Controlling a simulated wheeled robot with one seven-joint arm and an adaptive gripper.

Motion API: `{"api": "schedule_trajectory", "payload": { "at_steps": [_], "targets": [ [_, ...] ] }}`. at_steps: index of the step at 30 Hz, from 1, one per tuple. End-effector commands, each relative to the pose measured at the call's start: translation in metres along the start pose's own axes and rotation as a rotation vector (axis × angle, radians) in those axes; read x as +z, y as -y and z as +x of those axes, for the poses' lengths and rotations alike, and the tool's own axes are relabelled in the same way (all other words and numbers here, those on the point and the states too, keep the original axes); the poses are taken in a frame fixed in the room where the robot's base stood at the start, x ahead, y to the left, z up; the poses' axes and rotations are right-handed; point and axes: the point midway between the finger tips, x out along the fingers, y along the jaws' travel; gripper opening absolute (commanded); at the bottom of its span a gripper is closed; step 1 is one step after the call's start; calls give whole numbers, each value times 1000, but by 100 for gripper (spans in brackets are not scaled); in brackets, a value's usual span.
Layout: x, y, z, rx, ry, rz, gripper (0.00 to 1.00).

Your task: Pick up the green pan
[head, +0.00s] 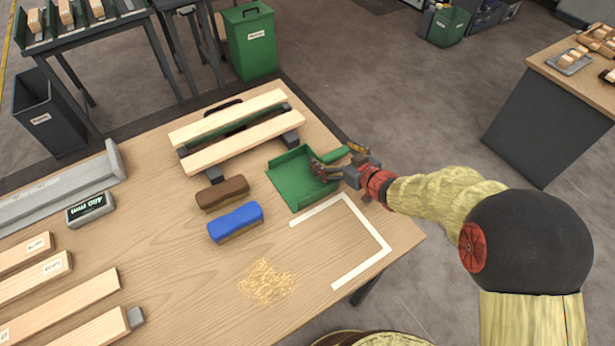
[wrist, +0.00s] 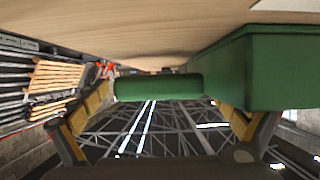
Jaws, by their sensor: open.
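The green pan (head: 290,186) is a dustpan lying on the wooden table near its far right edge. Its short green handle (head: 336,155) points up and right, over the table edge. My gripper (head: 338,161) is open at the handle, one finger on either side of it. The pan's body (wrist: 272,68) shows at the right, beside the right finger. My gripper partly hides the pan's right side in the head view.
A blue brush (head: 236,222) and a brown brush (head: 222,193) lie left of the pan. Two planks on a stand (head: 235,140) are behind it. A white corner outline (head: 372,231) and sawdust (head: 267,282) are in front. Green bin (head: 250,45) stands beyond the table.

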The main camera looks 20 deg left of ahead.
Motion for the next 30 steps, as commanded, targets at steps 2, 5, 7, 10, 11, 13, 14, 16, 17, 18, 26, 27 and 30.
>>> {"api": "schedule_trajectory", "payload": {
  "at_steps": [2, 5, 7, 10, 11, 13, 14, 16, 17, 18, 26, 27, 30],
  "targets": [
    [-1, 0, 7, 0, -2, -1, 98],
    [-1, 0, 9, 1, -2, 0, 98],
    [-2, 0, 8, 1, -2, 0, 98],
    [-2, 0, 8, 1, -2, 0, 98],
    [-2, 0, 8, 1, -2, 0, 96],
    [-2, 0, 8, 1, -1, 0, 92],
    [-2, 0, 8, 1, -1, 0, 90],
    [-2, 0, 8, 1, -1, 0, 86],
    [-2, 0, 8, 1, -1, 0, 85],
    [-2, 0, 8, 1, -1, 0, 82],
    [-1, 0, 8, 1, 0, 0, 68],
    [-1, 0, 8, 1, 0, 0, 65],
    [-1, 0, 8, 1, 0, 0, 60]
  ]
}}
